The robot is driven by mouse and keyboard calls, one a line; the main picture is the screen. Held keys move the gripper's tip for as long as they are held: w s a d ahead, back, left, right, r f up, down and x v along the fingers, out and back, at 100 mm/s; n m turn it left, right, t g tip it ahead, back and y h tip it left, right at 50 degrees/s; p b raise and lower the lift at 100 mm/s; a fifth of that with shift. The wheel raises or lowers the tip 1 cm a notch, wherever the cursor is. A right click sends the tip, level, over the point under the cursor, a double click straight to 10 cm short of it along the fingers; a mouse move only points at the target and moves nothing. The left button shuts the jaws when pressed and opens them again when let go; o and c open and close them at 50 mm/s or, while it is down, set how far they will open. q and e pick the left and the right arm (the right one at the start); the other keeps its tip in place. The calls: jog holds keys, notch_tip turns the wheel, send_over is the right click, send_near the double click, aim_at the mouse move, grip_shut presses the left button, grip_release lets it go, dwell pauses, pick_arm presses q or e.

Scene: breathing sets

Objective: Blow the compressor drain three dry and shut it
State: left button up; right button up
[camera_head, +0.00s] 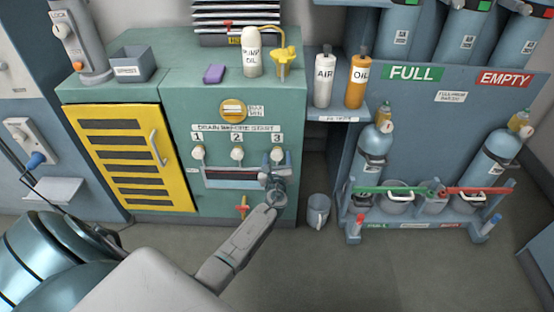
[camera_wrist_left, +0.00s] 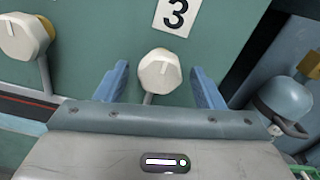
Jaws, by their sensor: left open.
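The drain three knob (camera_head: 277,155) is a pale faceted knob under the "3" label (camera_head: 277,138) on the green compressor front. In the left wrist view the knob (camera_wrist_left: 159,73) sits between the two blue fingers of my left gripper (camera_wrist_left: 160,88), with a gap on each side. It has a thin mark near its top and a pale stem below. In the head view my left gripper (camera_head: 275,180) is just below the knob, open and empty. Drain knobs one (camera_head: 198,152) and two (camera_head: 237,154) are to the left. My right gripper is not in view.
A trough (camera_head: 225,177) runs under the drain knobs. A small red and yellow valve (camera_head: 243,205) is below it. A grey bucket (camera_head: 318,210) stands on the floor to the right. A gas bottle rack (camera_head: 420,150) stands further right. A yellow louvred door (camera_head: 130,150) is at left.

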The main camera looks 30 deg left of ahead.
pick_arm(q)
jog(key=v, duration=1.1)
jog(key=shift+p, duration=0.4)
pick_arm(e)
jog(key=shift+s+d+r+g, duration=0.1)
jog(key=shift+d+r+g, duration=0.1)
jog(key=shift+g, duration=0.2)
pick_arm(q)
jog(key=shift+a, duration=0.15)
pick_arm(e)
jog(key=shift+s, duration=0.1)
